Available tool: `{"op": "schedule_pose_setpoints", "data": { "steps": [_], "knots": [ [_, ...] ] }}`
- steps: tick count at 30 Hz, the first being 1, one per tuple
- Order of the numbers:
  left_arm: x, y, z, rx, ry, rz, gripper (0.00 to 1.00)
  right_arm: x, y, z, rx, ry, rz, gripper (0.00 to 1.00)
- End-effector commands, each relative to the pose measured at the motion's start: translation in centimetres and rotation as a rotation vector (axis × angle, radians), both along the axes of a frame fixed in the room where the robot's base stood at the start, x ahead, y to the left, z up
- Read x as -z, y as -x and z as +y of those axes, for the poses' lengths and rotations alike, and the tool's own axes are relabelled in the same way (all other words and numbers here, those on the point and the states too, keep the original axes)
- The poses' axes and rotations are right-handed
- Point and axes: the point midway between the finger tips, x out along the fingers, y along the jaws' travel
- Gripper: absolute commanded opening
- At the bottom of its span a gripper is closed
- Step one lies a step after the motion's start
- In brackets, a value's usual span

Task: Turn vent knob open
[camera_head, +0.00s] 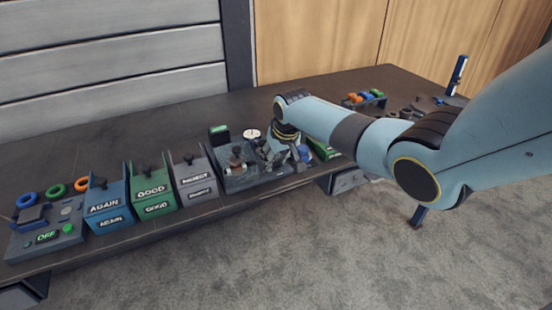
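My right arm reaches in from the right, and its dark gripper (272,153) is over the right part of a grey fixture (240,182) near the front edge of the bench. The fixture carries a small green display (219,133), a round white dial (252,134) and a dark, brownish fitting (236,161) left of the gripper. I cannot tell which part is the vent knob; the gripper and wrist hide the fixture's right side. The fingers are too small and dark to show whether they are open or touching anything. My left gripper is not in view.
Left of the fixture stand a grey bin (195,181), a green GOOD bin (150,191) and a blue AGAIN bin (105,206). A panel reading OFF (47,237) with a green button is at far left. The bench's back left is clear.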

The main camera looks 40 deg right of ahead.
Motion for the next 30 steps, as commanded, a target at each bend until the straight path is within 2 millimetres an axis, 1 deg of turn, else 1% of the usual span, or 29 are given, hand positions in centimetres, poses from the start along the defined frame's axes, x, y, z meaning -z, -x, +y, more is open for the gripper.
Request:
{"op": "schedule_pose_setpoints", "data": {
  "steps": [1,7,14,19,23,30],
  "knots": [
    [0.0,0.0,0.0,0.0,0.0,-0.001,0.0,0.0,0.0,0.0,0.0,0.0,0.0,0.26],
    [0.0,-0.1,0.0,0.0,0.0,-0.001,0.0,0.0,0.0,0.0,0.0,0.0,0.0,0.0],
    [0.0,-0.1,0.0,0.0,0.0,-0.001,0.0,0.0,0.0,0.0,-0.016,-0.001,0.001,0.0],
    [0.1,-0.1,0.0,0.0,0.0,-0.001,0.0,0.0,0.0,0.0,-0.076,-0.001,0.001,0.0],
    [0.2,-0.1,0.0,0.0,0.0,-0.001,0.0,0.1,0.0,-0.1,-0.159,0.0,0.001,0.0],
    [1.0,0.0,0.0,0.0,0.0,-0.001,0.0,0.1,0.0,-0.3,-0.371,-0.001,-0.001,0.0]
  ]
}}
